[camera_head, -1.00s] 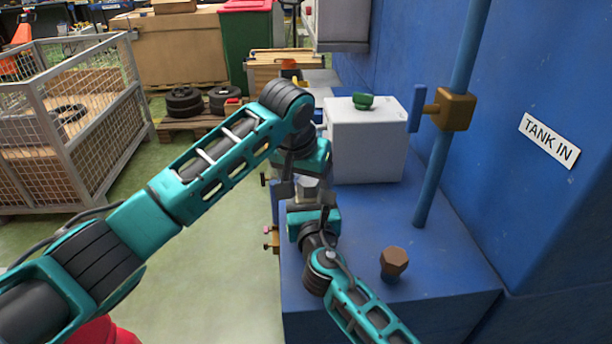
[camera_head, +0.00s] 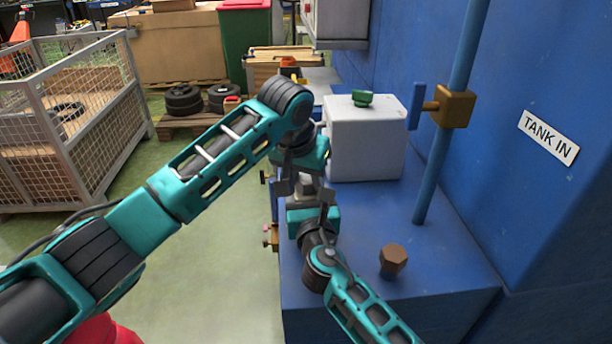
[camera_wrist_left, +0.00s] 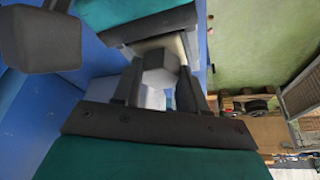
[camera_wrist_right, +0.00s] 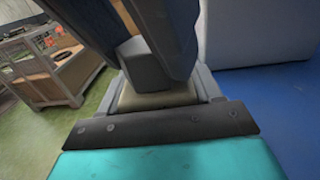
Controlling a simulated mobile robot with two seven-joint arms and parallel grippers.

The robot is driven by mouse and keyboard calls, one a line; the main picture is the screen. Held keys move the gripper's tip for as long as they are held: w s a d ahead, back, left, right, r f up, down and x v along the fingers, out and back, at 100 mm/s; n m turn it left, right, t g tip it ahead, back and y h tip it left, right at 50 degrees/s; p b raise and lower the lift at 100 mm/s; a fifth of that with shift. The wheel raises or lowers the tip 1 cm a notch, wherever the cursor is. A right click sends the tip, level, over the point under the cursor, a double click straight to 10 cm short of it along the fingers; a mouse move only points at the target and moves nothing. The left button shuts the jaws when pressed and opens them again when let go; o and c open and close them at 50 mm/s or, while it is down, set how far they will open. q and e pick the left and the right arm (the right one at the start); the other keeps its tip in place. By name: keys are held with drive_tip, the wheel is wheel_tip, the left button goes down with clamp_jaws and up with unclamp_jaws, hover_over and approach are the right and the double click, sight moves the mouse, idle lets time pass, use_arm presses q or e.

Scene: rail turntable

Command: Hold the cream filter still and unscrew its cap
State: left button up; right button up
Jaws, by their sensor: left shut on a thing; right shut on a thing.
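The cream filter (camera_wrist_right: 160,98) sits between the fingers of my right gripper (camera_wrist_right: 158,88) in the right wrist view, and a strip of it shows in the left wrist view (camera_wrist_left: 172,44). Its grey, hex-shaped cap (camera_wrist_left: 158,70) sits between the fingers of my left gripper (camera_wrist_left: 160,88). The cap also shows beyond the filter in the right wrist view (camera_wrist_right: 144,68). In the head view my left gripper (camera_head: 299,184) is just above my right gripper (camera_head: 309,200), the two close together. They hide most of the filter there. Whether the cap is loose cannot be told.
A white tank (camera_head: 366,145) with a green knob (camera_head: 362,99) stands behind the grippers. A brown hex-headed piece (camera_head: 393,261) is on the blue ledge (camera_head: 440,280). A blue pipe (camera_head: 440,165) with a brass valve (camera_head: 455,108) rises at right.

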use_arm(q)
drive_tip(key=n, duration=0.1)
drive_tip(key=n+y, duration=0.1)
drive_tip(key=n, duration=0.2)
drive_tip(key=shift+d+n+y, duration=0.25)
drive_tip(key=shift+n+y, duration=0.15)
drive_tip(key=shift+n+t, duration=0.3)
drive_tip(key=shift+n, duration=0.3)
drive_tip(key=shift+y, duration=0.3)
drive_tip(key=n+y, duration=0.1)
drive_tip(key=n, duration=0.2)
drive_tip(key=shift+d, duration=0.2)
drive_tip(key=n+y, duration=0.1)
drive_tip(key=n, duration=0.2)
drive_tip(key=shift+g, duration=0.4)
drive_tip(key=o, duration=1.2)
drive_tip(key=shift+o, duration=0.3)
drive_tip(key=shift+r, duration=0.1)
